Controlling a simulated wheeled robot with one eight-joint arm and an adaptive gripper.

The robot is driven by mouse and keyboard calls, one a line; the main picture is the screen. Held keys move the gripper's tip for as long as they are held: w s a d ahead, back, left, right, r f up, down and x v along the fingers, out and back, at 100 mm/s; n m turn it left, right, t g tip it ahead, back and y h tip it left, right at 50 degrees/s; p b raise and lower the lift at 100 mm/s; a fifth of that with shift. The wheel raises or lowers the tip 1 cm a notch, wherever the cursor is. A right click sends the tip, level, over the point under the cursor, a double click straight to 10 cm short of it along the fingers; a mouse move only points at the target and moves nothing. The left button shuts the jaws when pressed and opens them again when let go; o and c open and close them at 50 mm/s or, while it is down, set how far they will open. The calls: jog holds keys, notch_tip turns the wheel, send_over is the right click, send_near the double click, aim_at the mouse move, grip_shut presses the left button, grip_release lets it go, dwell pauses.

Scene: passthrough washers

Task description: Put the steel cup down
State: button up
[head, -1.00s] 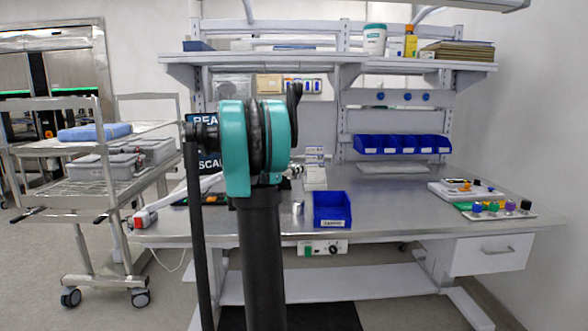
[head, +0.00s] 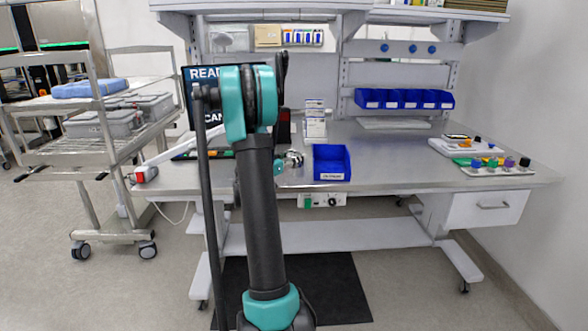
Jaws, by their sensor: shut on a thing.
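My gripper (head: 291,159) shows small beyond my raised arm, just left of the blue bin and over the front part of the steel bench (head: 400,158). My arm hides part of it. It is shut on a small shiny thing, the steel cup (head: 297,157), of which only a little shows. I cannot tell whether the cup touches the bench top.
A blue open bin (head: 332,164) stands close right of my gripper. A white box stand (head: 315,122) is behind it, and a screen (head: 200,80) is to the left. The bench's middle right is clear.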

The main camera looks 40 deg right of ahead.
aim_at(293, 167)
jog(key=shift+f, duration=2.55)
jog(key=shift+f, duration=0.15)
jog(key=o, duration=1.2)
jog(key=shift+c, duration=0.2)
jog(key=shift+a+r, duration=0.2)
jog(key=v, duration=1.2)
jog(key=s+a+f+n+y, duration=0.4)
jog(key=s+a, duration=0.4)
jog(key=a, duration=0.2)
jog(key=s+a+f+n+y, duration=0.4)
jog(key=s+a+n+y, duration=0.2)
jog(key=a, duration=0.4)
jog(key=s+a+f+n+y, duration=0.4)
jog(key=s+a+y, duration=0.3)
jog(key=s+a, duration=0.3)
jog(key=shift+s+a+f+n+y, duration=0.3)
jog(key=shift+s+n, duration=0.25)
jog(key=shift+n, duration=0.15)
